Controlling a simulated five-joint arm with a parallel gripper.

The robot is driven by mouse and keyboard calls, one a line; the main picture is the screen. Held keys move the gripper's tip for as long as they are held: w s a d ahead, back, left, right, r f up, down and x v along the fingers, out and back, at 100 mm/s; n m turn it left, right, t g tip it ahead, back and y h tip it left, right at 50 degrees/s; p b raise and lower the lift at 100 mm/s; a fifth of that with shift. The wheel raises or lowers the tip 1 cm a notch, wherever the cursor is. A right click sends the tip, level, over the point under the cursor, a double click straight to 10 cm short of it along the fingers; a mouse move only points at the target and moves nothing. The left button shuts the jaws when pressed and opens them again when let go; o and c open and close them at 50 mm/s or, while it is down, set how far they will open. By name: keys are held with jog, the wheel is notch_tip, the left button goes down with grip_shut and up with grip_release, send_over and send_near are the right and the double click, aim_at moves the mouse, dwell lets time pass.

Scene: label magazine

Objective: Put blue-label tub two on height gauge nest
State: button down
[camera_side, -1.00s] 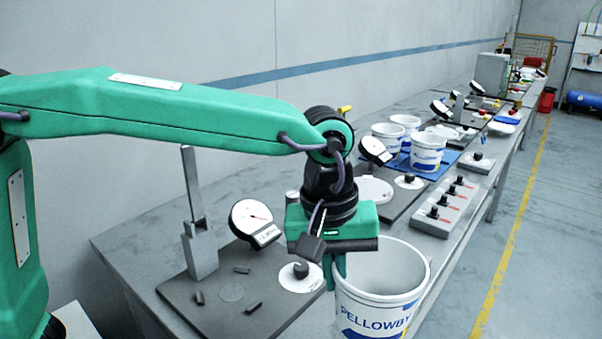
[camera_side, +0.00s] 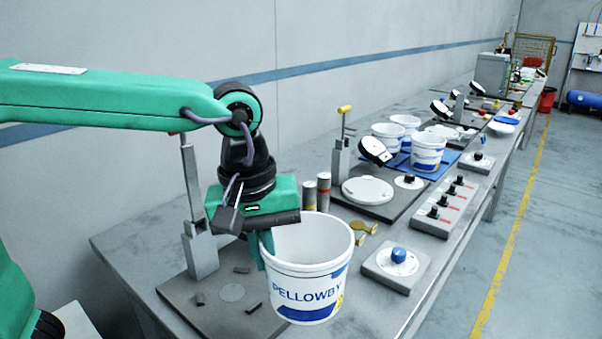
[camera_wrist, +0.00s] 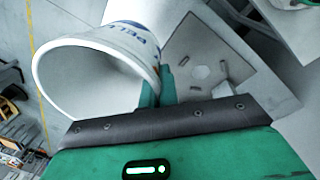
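A white tub with a blue PELLOWBY label (camera_side: 308,285) hangs upright from my gripper (camera_side: 265,250). My gripper is shut on the tub's wall near the rim; the tub also shows in the wrist view (camera_wrist: 85,85), with the fingers (camera_wrist: 158,90) at its edge. The height gauge nest (camera_side: 232,292) is a light circle among small dark stops on a grey base plate (camera_side: 205,318), with an upright post (camera_side: 199,235) behind. In the wrist view the nest (camera_wrist: 208,70) is right of the tub. The tub hides the plate's right part; the gauge dial is hidden.
More tubs (camera_side: 428,155) stand on a blue mat farther back. A second gauge station (camera_side: 367,190), two small cylinders (camera_side: 323,190), a blue-knob box (camera_side: 398,258) and a black-knob panel (camera_side: 445,210) are on the bench. The bench's right edge is close to the tub.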

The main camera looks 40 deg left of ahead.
jog(key=s+a+n, duration=0.2)
jog(key=s+a, duration=0.4)
jog(key=a, duration=0.1)
jog(key=w+a+f, duration=0.5)
jog(key=a+f, duration=0.2)
jog(key=a, duration=0.4)
jog(key=shift+f+n+y, duration=0.15)
jog(key=shift+n+y, duration=0.15)
jog(key=shift+d+f, duration=0.1)
jog(key=shift+f, duration=1.9)
jog(key=shift+f, duration=0.1)
jog(key=c, duration=2)
grip_release()
jog(key=o, duration=0.3)
